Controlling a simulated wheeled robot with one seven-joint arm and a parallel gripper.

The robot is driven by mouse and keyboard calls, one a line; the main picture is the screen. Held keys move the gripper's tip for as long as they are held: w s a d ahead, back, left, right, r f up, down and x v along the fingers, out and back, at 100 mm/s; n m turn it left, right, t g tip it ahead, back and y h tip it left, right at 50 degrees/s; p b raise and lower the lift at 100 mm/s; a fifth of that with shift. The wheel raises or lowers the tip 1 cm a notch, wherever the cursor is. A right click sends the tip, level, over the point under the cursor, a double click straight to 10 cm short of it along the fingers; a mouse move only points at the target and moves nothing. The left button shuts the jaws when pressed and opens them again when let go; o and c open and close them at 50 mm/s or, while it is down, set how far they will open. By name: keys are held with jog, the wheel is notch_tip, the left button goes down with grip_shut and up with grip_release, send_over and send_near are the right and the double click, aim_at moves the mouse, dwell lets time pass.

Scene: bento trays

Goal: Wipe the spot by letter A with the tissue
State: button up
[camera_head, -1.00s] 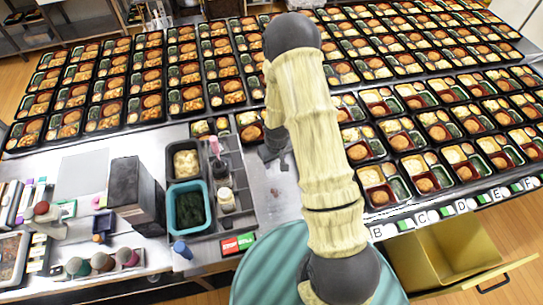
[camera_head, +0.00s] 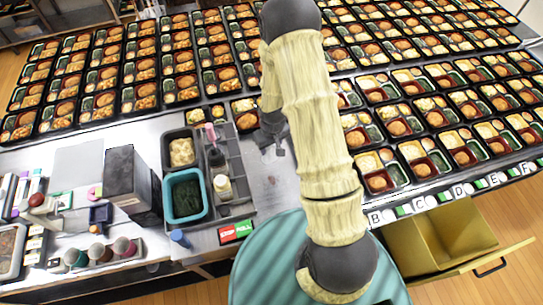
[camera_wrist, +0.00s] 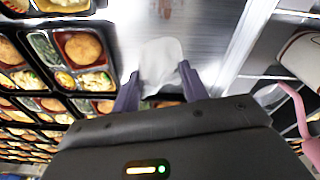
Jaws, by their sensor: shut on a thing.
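My gripper (camera_head: 278,148) is over the bare steel counter, right of the grey organizer in the head view. In the wrist view, its two purple fingers (camera_wrist: 160,90) are shut on a white, translucent tissue (camera_wrist: 160,62) that sticks out past the fingertips. The tissue cannot be made out in the head view. A faint brownish mark, perhaps the spot (camera_wrist: 166,8), shows on the steel at the top of the wrist view, beyond the tissue. Letter cards B (camera_head: 375,217) and C (camera_head: 418,203) line the counter's front edge. Letter A is not visible; my arm covers that part of the edge.
Rows of filled bento trays (camera_head: 397,127) cover the counter right of and behind my gripper. The grey organizer (camera_head: 238,180) with bottles and a teal bin (camera_head: 187,198) stands to the left. A yellow drawer (camera_head: 440,240) stands open below.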

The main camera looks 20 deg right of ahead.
jog(key=b, duration=0.2)
jog(key=f+b, duration=0.1)
jog(key=b, duration=0.1)
jog(key=shift+w+a, duration=0.1)
jog(key=shift+a, duration=0.2)
jog(key=shift+a+r+b, duration=0.15)
jog(key=shift+r+b, duration=0.05)
jog(key=shift+b, duration=0.4)
jog(key=shift+r, duration=0.15)
jog(key=shift+a, duration=0.1)
